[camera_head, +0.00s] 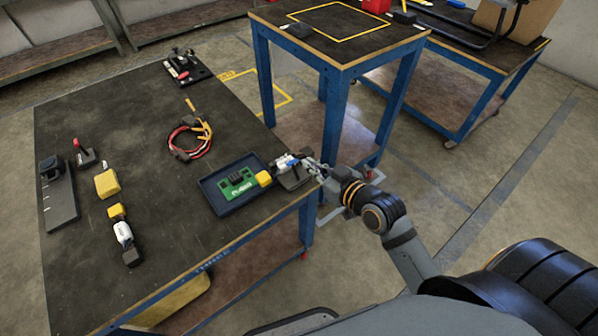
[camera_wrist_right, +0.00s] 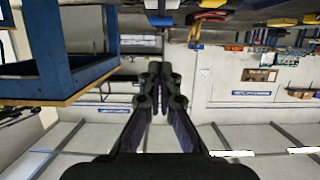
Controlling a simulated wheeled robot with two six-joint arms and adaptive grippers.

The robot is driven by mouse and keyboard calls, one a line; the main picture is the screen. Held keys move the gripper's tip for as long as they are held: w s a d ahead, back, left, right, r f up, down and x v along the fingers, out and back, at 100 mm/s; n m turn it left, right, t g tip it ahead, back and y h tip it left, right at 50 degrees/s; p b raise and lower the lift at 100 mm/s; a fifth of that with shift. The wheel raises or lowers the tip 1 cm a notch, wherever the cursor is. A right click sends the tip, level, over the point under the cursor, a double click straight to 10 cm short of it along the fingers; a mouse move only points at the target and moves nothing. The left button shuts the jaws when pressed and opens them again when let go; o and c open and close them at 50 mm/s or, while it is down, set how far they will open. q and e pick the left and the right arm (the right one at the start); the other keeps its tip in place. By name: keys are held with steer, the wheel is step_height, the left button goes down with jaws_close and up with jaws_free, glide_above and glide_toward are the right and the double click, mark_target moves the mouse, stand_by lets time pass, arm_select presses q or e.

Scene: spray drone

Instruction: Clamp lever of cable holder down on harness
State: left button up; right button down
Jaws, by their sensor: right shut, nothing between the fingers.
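My right gripper (camera_head: 306,164) is at the right edge of the work table, beside a small dark fixture (camera_head: 289,181) with white and blue parts on it. In the right wrist view its fingers (camera_wrist_right: 155,72) are together and empty. I cannot tell whether they touch the fixture, or whether it is the cable holder; its lever does not show clearly. A red and black cable harness (camera_head: 190,138) lies coiled mid-table. A small clamp with a red lever (camera_head: 79,145) stands at the table's left, apart from the harness. My left gripper is out of view.
A dark blue tray (camera_head: 219,208) with a green circuit board (camera_head: 237,182) is left of the right gripper. A black fixture (camera_head: 187,68) is at the back. Yellow and white parts (camera_head: 107,183) lie at left. A blue-legged table (camera_head: 345,62) stands behind.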

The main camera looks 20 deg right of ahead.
mark_target(299, 180)
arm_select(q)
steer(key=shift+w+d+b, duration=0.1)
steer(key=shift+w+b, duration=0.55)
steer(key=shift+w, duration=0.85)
arm_select(e)
steer(key=shift+w+a+f, duration=0.3)
steer(key=shift+w+f, duration=0.45)
steer(key=shift+w, duration=0.1)
steer(key=shift+w+a+f, duration=0.35)
steer(key=shift+w+f, duration=0.4)
steer(key=shift+w, duration=0.05)
steer(key=shift+w+a+f, duration=0.3)
steer(key=shift+w+f, duration=0.45)
steer(key=shift+w, duration=0.1)
